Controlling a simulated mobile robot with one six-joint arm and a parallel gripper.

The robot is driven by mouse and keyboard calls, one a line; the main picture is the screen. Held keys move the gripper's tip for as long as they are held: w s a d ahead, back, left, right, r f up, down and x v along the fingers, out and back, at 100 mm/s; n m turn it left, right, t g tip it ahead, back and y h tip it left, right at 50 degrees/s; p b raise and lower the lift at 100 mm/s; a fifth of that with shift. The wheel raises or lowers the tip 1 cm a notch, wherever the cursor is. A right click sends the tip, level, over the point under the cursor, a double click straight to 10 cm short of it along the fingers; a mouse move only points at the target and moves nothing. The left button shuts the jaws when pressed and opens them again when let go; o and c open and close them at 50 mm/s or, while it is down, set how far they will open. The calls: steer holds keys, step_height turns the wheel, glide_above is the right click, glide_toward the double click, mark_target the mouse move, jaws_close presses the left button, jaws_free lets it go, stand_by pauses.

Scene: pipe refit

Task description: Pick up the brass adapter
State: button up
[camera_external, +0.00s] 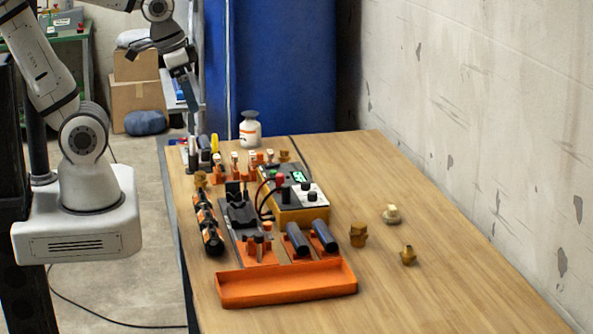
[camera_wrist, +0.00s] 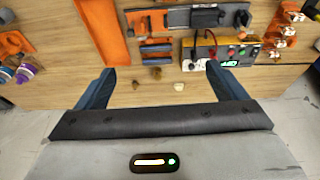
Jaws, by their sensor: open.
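Two brass-coloured fittings stand on the right half of the wooden table: a larger one (camera_external: 358,235) beside the dark cylinders and a smaller one (camera_external: 408,255) nearer the right edge. I cannot tell for sure which is the brass adapter. In the wrist view the larger (camera_wrist: 155,72) and smaller (camera_wrist: 136,85) fittings appear between my fingers, but well beyond them. A pale cream fitting (camera_external: 391,214) stands close by, also in the wrist view (camera_wrist: 179,87). My gripper (camera_external: 188,98) is open and empty, raised at the table's far left, away from all fittings; it spans the wrist view (camera_wrist: 160,69).
An orange tray (camera_external: 287,284) lies at the table's near end. Two dark cylinders (camera_external: 297,240) rest in orange holders, with a yellow meter (camera_external: 300,212) with cables behind. A white bottle (camera_external: 250,130) stands at the back. A wall borders the right side; the table around the fittings is clear.

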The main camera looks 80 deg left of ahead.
steer(key=c, duration=0.6)
steer(key=m+g+h+b, duration=0.1)
steer(key=m+g+b, duration=0.1)
steer(key=m+b, duration=0.75)
glide_above(408, 246)
steer(key=s+a, duration=0.1)
step_height(408, 246, down, 27)
steer(key=shift+s+a+r, duration=0.1)
steer(key=shift+s, duration=0.05)
steer(key=shift+w+d+f+p, duration=0.25)
steer(key=shift+f+p, duration=0.1)
steer(key=shift+f, duration=0.95)
steer(key=shift+w+d+f+p, duration=0.15)
steer(key=shift+w+f+p, duration=0.15)
steer(key=shift+f, duration=1.05)
steer(key=shift+w+d+f+p, duration=0.2)
steer(key=shift+f+p, duration=0.2)
steer(key=shift+f, duration=0.9)
